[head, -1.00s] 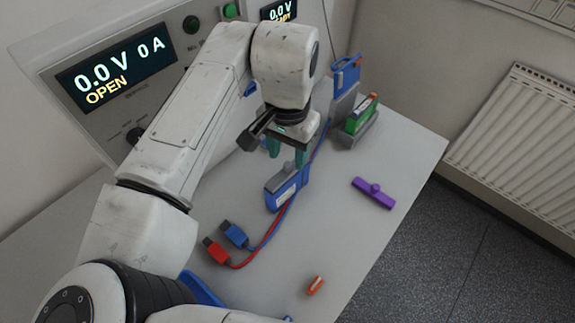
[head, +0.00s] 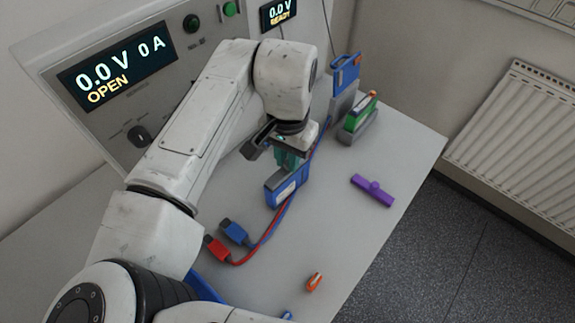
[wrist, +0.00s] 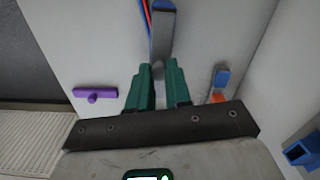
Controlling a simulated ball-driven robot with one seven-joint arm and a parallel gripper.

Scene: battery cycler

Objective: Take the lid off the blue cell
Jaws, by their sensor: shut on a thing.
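The blue cell (head: 284,191), with a pale label on its side, stands upright in the middle of the bench. My gripper (head: 289,163) is directly over its top, fingers pointing down. In the wrist view, the green fingers (wrist: 158,88) are closed around a narrow grey piece, the lid (wrist: 160,42), which lies along the cell's top. The fingers hide the gripped part of the lid. I cannot tell any gap between lid and cell.
A purple lid-like bar (head: 373,190) lies to the right. A green cell (head: 361,112) and a blue-topped holder (head: 345,72) stand behind. Red (head: 217,249) and blue (head: 235,233) plugs with cables lie in front left. A small orange piece (head: 314,282) lies near the front. The cycler (head: 120,80) borders the left.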

